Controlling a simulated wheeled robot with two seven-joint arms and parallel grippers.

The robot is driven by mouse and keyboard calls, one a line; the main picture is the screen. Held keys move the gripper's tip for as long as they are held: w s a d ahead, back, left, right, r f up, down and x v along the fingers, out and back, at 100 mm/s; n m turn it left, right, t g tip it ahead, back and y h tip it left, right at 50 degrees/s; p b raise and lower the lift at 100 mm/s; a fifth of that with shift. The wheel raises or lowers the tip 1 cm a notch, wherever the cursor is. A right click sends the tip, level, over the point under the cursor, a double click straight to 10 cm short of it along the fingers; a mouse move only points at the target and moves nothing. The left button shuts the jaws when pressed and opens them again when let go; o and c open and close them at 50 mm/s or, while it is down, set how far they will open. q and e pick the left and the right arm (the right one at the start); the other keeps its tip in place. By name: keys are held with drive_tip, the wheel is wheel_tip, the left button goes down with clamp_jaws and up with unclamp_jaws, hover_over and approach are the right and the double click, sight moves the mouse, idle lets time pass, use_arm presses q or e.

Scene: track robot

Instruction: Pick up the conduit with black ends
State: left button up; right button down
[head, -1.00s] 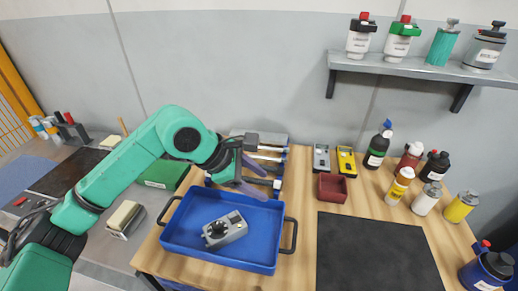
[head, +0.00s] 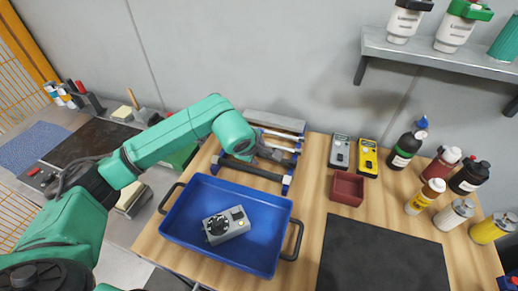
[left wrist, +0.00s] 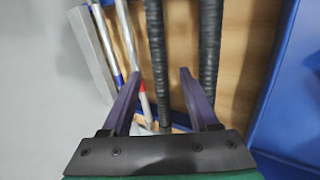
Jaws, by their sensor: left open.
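Several conduits lie on a rack with blue supports (head: 287,185) behind the blue tray. A dark conduit (head: 252,171) is nearest the tray in the head view. The left wrist view shows two dark, ribbed conduit lengths (left wrist: 156,50) (left wrist: 211,45) and paler ones (left wrist: 126,38) to their left. My left gripper (head: 270,153) is over the rack, pointing down at it. In the left wrist view its purple fingers (left wrist: 157,82) are open, with one dark length in line with the gap and the other by the right finger. Contact cannot be told. My right gripper is out of view.
The blue tray (head: 185,236) holds a grey control box (head: 226,225) just in front of the rack. A red bin (head: 347,189), a grey meter (head: 339,152) and a yellow meter (head: 367,157) stand to the right. A grey wall (head: 270,60) rises behind.

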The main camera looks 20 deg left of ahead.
use_arm(q)
drive_tip(key=shift+x, duration=1)
drive_tip(key=shift+r, duration=0.1)
clamp_jaws()
